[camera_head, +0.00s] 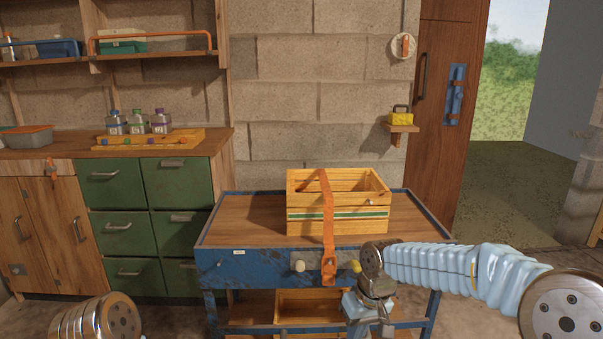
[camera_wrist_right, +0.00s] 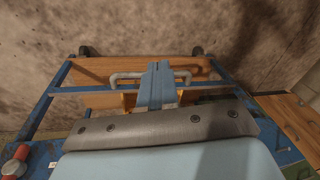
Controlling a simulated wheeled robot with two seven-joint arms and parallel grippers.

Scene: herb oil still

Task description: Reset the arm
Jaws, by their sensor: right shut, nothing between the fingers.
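My right arm (camera_head: 440,263) comes in from the right, in front of the blue cart, and is bent at its joint. My right gripper (camera_head: 372,312) points down in front of the cart's front right part. In the right wrist view its blue fingers (camera_wrist_right: 156,84) are together with nothing between them. Of my left arm, only a rounded metal link (camera_head: 95,318) shows at the bottom left; the left gripper is out of frame.
A blue cart (camera_head: 245,268) with a wooden top carries a slatted crate (camera_head: 300,220). An orange strap (camera_head: 328,235) runs over the crate and hangs down the cart's front. Another crate (camera_head: 305,306) is on the lower shelf. Green drawers (camera_head: 115,218) stand left.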

